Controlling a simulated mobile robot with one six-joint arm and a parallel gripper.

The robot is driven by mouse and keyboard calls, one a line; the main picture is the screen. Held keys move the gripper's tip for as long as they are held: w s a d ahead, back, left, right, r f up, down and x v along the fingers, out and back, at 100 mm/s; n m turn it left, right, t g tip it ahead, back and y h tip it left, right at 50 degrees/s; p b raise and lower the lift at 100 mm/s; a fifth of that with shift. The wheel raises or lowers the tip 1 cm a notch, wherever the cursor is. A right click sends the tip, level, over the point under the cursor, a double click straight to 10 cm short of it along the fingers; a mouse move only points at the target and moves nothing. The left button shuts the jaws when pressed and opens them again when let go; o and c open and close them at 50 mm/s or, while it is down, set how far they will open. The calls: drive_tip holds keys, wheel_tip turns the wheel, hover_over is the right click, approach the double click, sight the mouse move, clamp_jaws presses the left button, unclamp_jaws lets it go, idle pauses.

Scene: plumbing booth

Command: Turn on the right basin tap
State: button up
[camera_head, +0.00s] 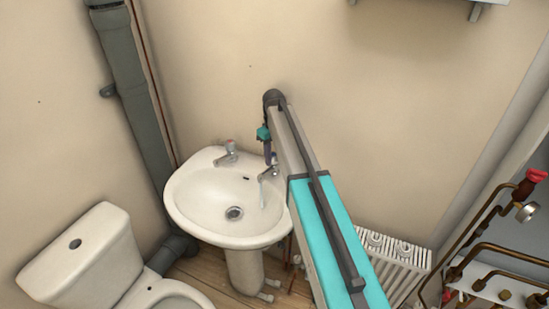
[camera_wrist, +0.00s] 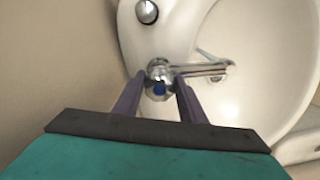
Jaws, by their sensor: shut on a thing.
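The right basin tap (camera_head: 270,170) is chrome and stands at the back right of the white basin (camera_head: 190,210). In the wrist view the right tap (camera_wrist: 160,68) shows a blue-marked head between my fingers, with its spout reaching right over the bowl. My gripper (camera_wrist: 158,85) is shut on this tap head from above, one purple finger on each side. A thin pale streak (camera_head: 262,190) hangs below the spout and looks like running water. The left tap (camera_head: 229,152), with a red top, stands apart from my gripper.
A toilet (camera_head: 90,260) stands left of the basin, and a grey waste pipe (camera_head: 130,90) runs down the wall. A white radiator (camera_head: 390,265) is low on the right. Copper pipes with a red valve handle (camera_head: 536,176) are at far right.

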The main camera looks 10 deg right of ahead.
drive_tip(key=n, duration=0.3)
drive_tip(key=shift+f+n+b, duration=0.1)
drive_tip(key=shift+n+b, duration=0.2)
drive_tip(key=shift+n, duration=1.8)
drive_tip(key=o, duration=1.1)
drive_tip(key=shift+c, duration=0.2)
drive_tip(key=shift+r+b, duration=0.2)
drive_tip(key=shift+b, duration=0.1)
